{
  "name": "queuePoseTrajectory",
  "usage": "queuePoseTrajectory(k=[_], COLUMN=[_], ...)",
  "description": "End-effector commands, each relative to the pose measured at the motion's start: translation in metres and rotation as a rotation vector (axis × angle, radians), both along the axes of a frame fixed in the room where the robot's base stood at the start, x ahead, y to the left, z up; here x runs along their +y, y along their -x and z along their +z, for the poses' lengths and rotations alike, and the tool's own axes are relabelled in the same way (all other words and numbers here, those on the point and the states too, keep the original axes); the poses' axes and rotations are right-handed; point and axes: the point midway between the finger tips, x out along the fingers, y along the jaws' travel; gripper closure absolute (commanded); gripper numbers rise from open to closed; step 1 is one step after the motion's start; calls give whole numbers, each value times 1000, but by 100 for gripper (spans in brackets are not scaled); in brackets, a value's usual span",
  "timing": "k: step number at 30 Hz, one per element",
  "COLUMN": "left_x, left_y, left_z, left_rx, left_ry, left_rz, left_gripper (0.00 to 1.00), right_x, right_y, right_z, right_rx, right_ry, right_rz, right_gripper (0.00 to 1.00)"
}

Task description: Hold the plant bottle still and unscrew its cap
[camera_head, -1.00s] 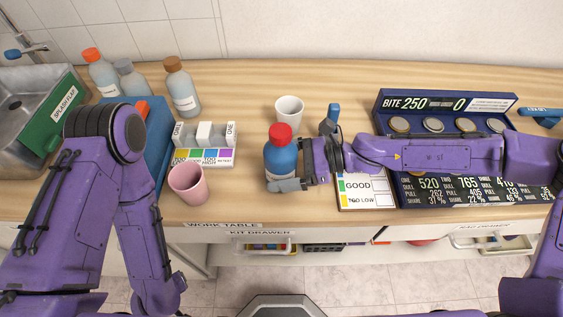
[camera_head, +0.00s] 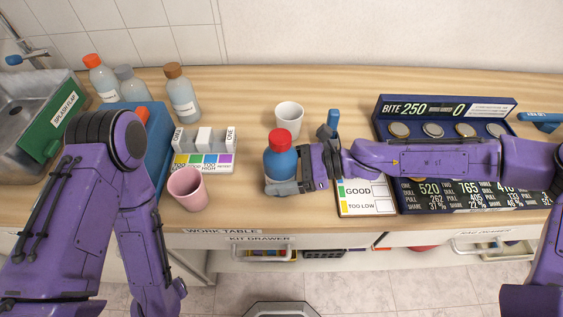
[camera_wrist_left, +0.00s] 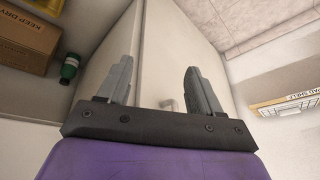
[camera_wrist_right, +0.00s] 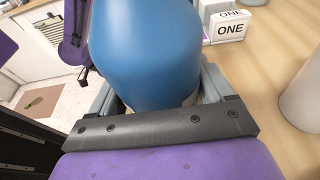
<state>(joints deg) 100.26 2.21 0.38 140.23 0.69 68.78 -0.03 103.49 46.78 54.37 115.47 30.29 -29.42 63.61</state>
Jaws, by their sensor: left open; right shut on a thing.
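The plant bottle (camera_head: 281,166) is blue with a red cap (camera_head: 279,140) and stands upright on the work table. The cap is on the bottle. My right gripper (camera_head: 284,187) reaches in from the right and is shut around the bottle's lower body. The right wrist view shows the blue bottle (camera_wrist_right: 150,45) between its fingers. My left gripper (camera_wrist_left: 160,85) is open and empty in the left wrist view, facing a cabinet side and floor. In the head view the left arm hangs at the left, and its gripper is not visible.
A pink cup (camera_head: 187,190) stands left of the bottle and a white cup (camera_head: 289,118) behind it. A colour chart stand (camera_head: 205,150) and several grey bottles (camera_head: 181,95) are at the left. A GOOD/TOO LOW card (camera_head: 366,196) and a dark display board (camera_head: 440,108) lie right.

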Motion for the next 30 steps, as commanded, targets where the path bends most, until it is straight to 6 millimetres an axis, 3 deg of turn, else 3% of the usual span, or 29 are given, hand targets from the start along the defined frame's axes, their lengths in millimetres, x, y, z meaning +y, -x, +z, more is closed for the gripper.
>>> queuePoseTrajectory(k=[2,5,10,14,17,21,25,30], left_x=[-11,-45,-141,-213,-263,-318,-349,-368], left_y=[-6,-17,-14,4,9,-3,-25,-58], left_z=[-3,-8,-3,20,51,114,182,277], left_rx=[-15,-48,-37,33,84,128,161,209], left_ry=[2,6,29,43,46,42,36,52], left_rz=[25,114,378,571,704,849,942,1011], left_gripper=[35,35,35,35,35,35,35,35], right_x=[0,0,0,0,0,0,0,0], right_y=[0,0,0,0,0,0,0,0], right_z=[1,0,1,1,1,1,1,1], right_rx=[-1,-1,-1,-1,-1,-1,-1,-1], right_ry=[-1,-1,-1,-1,-1,-1,-1,-1], right_rz=[0,0,0,0,0,0,0,0], right_gripper=[56,56,56,56,56,56,56,56])
